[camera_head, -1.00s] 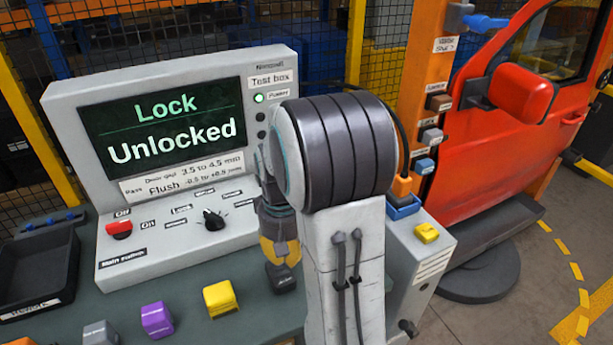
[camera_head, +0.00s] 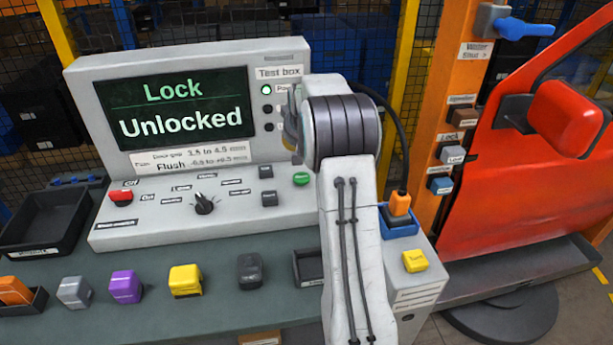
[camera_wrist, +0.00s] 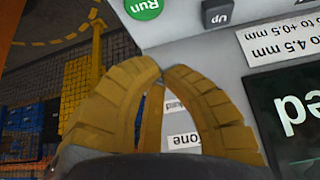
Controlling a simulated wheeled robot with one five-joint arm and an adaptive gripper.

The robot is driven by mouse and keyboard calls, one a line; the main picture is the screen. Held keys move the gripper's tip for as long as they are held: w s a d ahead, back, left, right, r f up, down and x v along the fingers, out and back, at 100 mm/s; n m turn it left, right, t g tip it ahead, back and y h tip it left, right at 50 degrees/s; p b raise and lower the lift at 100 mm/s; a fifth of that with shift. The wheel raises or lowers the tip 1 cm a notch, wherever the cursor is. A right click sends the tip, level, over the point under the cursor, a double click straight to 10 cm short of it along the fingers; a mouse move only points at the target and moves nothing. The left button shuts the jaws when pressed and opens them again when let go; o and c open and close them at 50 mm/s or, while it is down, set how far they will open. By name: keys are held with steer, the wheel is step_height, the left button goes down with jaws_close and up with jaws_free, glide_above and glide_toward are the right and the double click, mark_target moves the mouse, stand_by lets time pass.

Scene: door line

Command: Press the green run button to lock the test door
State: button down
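The green run button (camera_head: 301,179) is on the right end of the test box's sloped panel (camera_head: 130,210). In the wrist view the button (camera_wrist: 143,8) shows upside down at the top edge, marked "Run", beyond the fingertips and apart from them. My gripper (camera_wrist: 161,72) has two ribbed yellow fingers whose tips come together, with nothing held. In the head view it is mostly hidden behind my arm, above the button. The test box screen (camera_head: 180,108) reads "Lock" and "Unlocked". The red test door (camera_head: 530,180) stands at the right.
Grey buttons (camera_head: 269,199), a black knob (camera_head: 204,204) and a red switch (camera_head: 121,198) share the panel. Coloured blocks, including a yellow one (camera_head: 185,281), lie in front. An orange post (camera_head: 445,130) carries more buttons. A black tray (camera_head: 48,222) is at left.

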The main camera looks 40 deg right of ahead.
steer(key=shift+w+d+r+t, duration=0.4)
steer(key=shift+w+r+t, duration=0.1)
steer(key=shift+w+r, duration=0.25)
steer(key=shift+f, duration=0.2)
steer(key=b, duration=0.4)
glide_above(299, 174)
steer(key=shift+f, duration=3.55)
steer(key=shift+f+b, duration=0.75)
steer(key=shift+b, duration=0.15)
steer(key=shift+f+b, duration=0.9)
steer(key=shift+f, duration=0.1)
steer(key=shift+r, duration=0.1)
steer(key=shift+r+p, duration=0.7)
steer(key=shift+r, duration=0.2)
steer(key=shift+r, duration=0.15)
steer(key=shift+r+p, duration=1.8)
steer(key=shift+r, duration=0.6)
